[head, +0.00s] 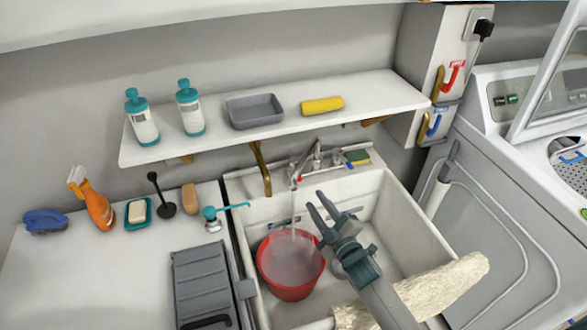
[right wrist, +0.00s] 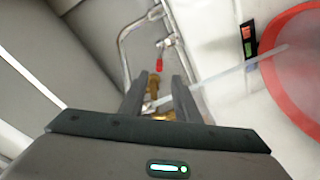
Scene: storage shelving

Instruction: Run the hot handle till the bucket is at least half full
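The red bucket (head: 291,289) stands upright in the white sink, under the tap (head: 313,155). A thin water stream (head: 293,212) falls from the spout into it. A pale surface shows inside the bucket; its exact level is hard to tell. The red-tipped hot handle (head: 298,179) is at the tap. My right gripper (head: 316,201) is over the sink, in front of the tap, with its two fingers apart and nothing between them. In the right wrist view the red handle tip (right wrist: 159,67) lies beyond the fingers, apart from them. My left gripper is not in view.
The sink (head: 399,225) has free room right of the bucket. A shelf (head: 365,98) with bottles, a grey tray and a yellow roll hangs above. Cleaning items stand on the left counter. A washing machine (head: 510,200) is at the right.

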